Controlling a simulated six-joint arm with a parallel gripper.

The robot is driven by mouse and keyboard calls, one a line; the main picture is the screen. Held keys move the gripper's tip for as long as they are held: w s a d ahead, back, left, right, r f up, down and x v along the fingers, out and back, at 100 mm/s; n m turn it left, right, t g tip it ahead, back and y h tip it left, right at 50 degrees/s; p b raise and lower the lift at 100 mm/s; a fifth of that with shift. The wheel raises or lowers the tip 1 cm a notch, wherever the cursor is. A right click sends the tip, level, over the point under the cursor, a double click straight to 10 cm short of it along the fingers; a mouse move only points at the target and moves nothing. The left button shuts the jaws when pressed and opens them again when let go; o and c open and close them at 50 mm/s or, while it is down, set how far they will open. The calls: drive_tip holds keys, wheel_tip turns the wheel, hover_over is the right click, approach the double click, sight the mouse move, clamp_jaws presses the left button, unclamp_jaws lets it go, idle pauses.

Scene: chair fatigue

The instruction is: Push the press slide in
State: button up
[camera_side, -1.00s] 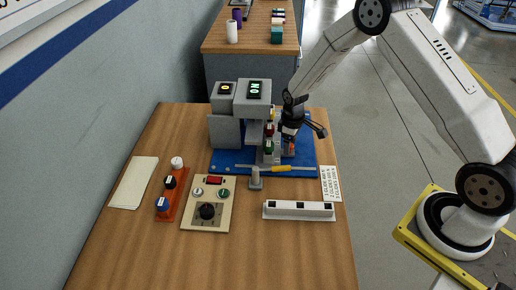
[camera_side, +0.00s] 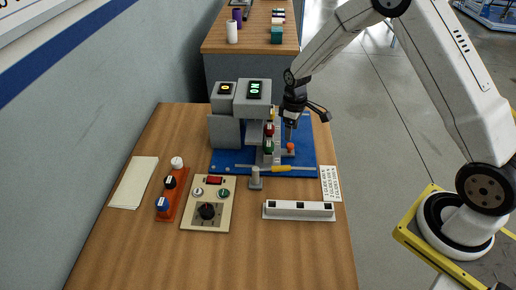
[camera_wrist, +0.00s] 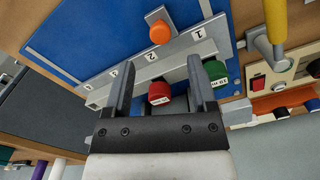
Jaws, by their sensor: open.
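The press slide shows as a grey piece with an orange knob (camera_side: 290,147) at the right of the grey press (camera_side: 252,97). In the wrist view the orange knob (camera_wrist: 160,32) stands on its grey plate, beside a grey strip marked 1, 2 and another number. My gripper (camera_side: 291,128) is above the knob in the side view, apart from it. In the wrist view my gripper (camera_wrist: 161,62) has its two fingers spread with nothing held between them. A red cap (camera_wrist: 158,92) and a green cap (camera_wrist: 216,72) show near the fingers, beyond the strip.
The press stands on a blue base plate (camera_side: 225,161). A yellow-handled lever (camera_side: 283,168) lies along its front. A control panel (camera_side: 207,203), an orange rack (camera_side: 172,194) and a white block (camera_side: 299,210) are nearer. The table front is clear.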

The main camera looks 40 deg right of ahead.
sight(290, 145)
drive_tip(key=shift+r, duration=0.95)
drive_tip(key=shift+c, duration=0.2)
drive_tip(key=m, duration=0.2)
drive_tip(key=d+m, duration=0.1)
drive_tip(key=m, duration=0.1)
drive_tip(key=shift+s+f+m+y, duration=0.15)
drive_tip(key=shift+m+y, duration=0.25)
drive_tip(key=m+y, duration=0.1)
drive_tip(key=m, duration=0.5)
drive_tip(key=d+m+y, duration=0.1)
drive_tip(key=m, duration=0.5)
drive_tip(key=d+m+y, duration=0.1)
drive_tip(key=m, duration=0.4)
drive_tip(key=shift+d+f+m+y, duration=0.1)
drive_tip(key=shift+d+m+y, duration=0.15)
drive_tip(key=shift+m+y, duration=0.15)
drive_tip(key=shift+x, duration=3.9)
